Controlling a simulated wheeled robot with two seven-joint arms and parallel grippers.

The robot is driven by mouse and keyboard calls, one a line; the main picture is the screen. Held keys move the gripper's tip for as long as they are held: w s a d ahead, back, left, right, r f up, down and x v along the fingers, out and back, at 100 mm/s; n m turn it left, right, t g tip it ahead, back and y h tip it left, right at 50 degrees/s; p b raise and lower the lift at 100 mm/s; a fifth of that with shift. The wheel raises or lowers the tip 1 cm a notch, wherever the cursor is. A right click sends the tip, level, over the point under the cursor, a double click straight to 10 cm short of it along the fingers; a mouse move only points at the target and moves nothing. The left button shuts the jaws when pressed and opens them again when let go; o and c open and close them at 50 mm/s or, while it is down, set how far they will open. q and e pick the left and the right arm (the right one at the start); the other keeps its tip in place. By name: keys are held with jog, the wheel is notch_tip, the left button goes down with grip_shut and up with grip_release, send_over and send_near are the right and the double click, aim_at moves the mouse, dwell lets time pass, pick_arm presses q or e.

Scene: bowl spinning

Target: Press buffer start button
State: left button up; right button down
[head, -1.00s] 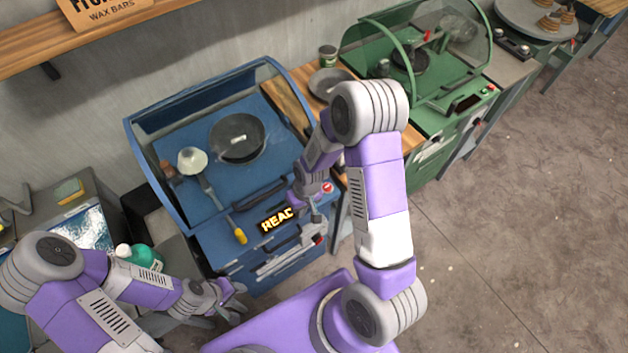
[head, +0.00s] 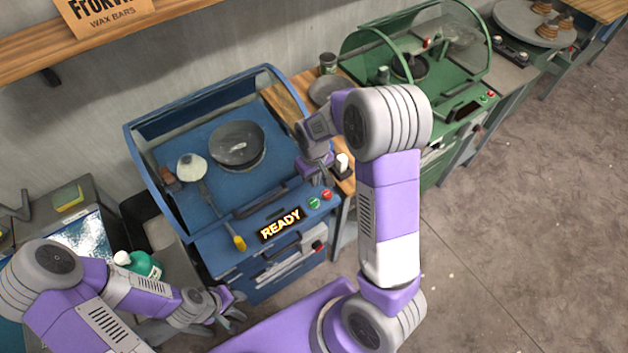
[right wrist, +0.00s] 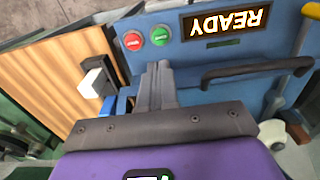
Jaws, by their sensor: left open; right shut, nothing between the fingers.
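The blue machine's (head: 220,255) front panel carries a lit display reading READY (head: 282,225), with a green button (head: 314,203) and a red button (head: 327,195) to its right. My right gripper (head: 325,181) is shut and empty, just behind and above the buttons. In the right wrist view its closed fingers (right wrist: 156,72) point towards the green button (right wrist: 160,36), apart from it in the picture; the red button (right wrist: 133,40) is left of it. Button labels are too small to read. My left gripper (head: 232,308) is open and empty at the lower left, away from the panel.
The green machine (head: 440,100) stands further right. Open floor lies at right.

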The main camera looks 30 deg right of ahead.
aim_at(314, 202)
notch_tip(314, 202, down, 12)
jog(key=shift+r, duration=0.2)
dwell(0.4)
